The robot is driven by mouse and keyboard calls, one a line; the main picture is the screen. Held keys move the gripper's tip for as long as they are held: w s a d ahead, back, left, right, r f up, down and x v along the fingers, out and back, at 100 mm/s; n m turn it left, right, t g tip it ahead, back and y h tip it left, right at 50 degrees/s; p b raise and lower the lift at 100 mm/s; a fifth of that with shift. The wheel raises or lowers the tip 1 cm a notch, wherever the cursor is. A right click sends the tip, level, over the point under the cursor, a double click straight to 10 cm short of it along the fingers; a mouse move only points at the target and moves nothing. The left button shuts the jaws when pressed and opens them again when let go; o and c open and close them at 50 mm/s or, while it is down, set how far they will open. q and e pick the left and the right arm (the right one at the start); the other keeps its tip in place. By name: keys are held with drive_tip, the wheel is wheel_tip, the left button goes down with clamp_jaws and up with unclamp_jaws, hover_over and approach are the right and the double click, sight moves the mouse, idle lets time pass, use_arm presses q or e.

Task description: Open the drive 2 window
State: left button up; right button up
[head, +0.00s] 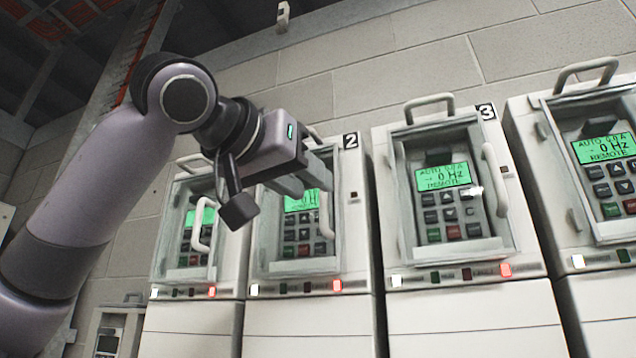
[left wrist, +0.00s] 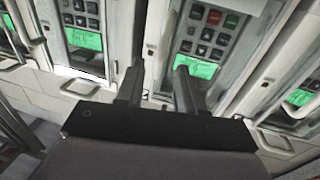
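The drive 2 window (head: 262,255) is a grey-framed pane over a green screen and keypad, below the black "2" label (head: 350,141). It looks closed. Its upright side handle (head: 326,215) is at the right edge. My left gripper (head: 308,183) is in front of the upper part of this window, covering part of the screen and frame. In the left wrist view the fingers (left wrist: 158,82) stand apart with nothing visible between them. That view shows the drive 2 screen (left wrist: 195,67) upside down behind the fingers. I cannot tell whether a finger touches the handle. My right gripper is not in view.
The drive 3 cabinet (head: 395,180) stands to the right, with another drive (head: 600,240) beyond it. A further drive (head: 185,255) stands left of drive 2. Their protruding handles are close by. A block wall (head: 400,60) is behind.

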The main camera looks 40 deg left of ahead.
sight(321, 192)
use_arm(q)
drive_tip(key=shift+w+a+p, duration=0.1)
drive_tip(key=shift+w+p, duration=0.25)
drive_tip(key=shift+w, duration=1.3)
clamp_jaws()
drive_tip(key=shift+s, duration=0.1)
